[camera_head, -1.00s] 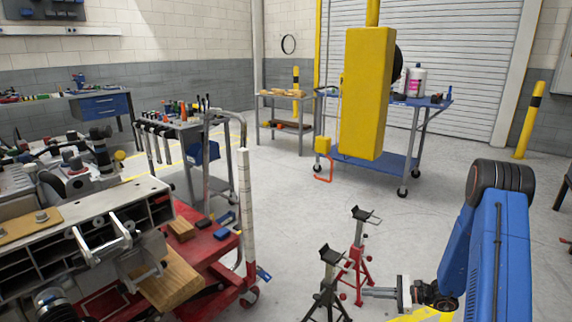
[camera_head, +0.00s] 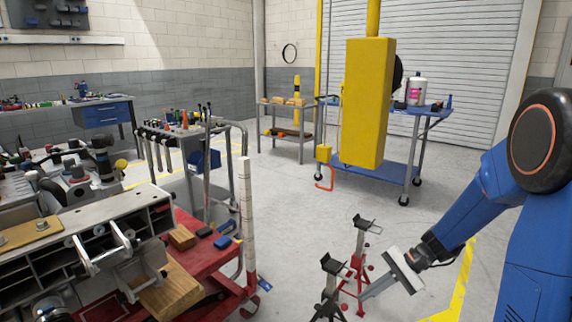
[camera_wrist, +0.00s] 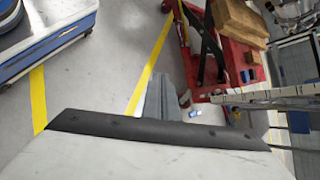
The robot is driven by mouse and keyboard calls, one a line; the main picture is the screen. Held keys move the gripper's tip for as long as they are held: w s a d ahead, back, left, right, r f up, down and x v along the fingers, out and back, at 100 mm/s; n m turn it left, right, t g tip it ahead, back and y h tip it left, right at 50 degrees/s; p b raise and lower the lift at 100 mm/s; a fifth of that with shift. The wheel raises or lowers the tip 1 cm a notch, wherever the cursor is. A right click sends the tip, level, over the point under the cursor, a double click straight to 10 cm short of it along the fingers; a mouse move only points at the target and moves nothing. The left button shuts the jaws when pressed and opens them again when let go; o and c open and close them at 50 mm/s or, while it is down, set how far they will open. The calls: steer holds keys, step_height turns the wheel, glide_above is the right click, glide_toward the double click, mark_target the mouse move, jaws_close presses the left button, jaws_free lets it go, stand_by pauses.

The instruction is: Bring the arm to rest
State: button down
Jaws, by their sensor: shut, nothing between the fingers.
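My gripper (camera_head: 374,290) is at the lower right of the head view, at the end of my blue arm. Its fingers are shut with nothing between them and point down and left. In the picture they lie close to the red jack stand (camera_head: 359,262); I cannot tell the gap in depth. In the wrist view the shut fingers (camera_wrist: 162,98) show past the dark edge of the gripper body, over the grey floor.
A black jack stand (camera_head: 328,290) stands beside the red one. A red cart (camera_head: 215,250) with wood blocks is at left, also in the wrist view (camera_wrist: 235,60). A yellow hanging block (camera_head: 368,105) hangs before a blue cart (camera_head: 375,172). Open floor lies between.

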steer(key=s+d+r+n+t+h, duration=0.2)
steer(key=s+r+n+h, duration=0.2)
steer(key=s+r, duration=0.3)
steer(key=s+d+r+n+t+h, duration=0.3)
steer(key=s+r+n+h, duration=0.2)
steer(key=s, duration=1.1)
step_height(320, 180, up, 2)
steer(key=shift+s+d+r+h, duration=0.15)
steer(key=shift+d+h, duration=0.05)
steer(key=shift+h, duration=0.2)
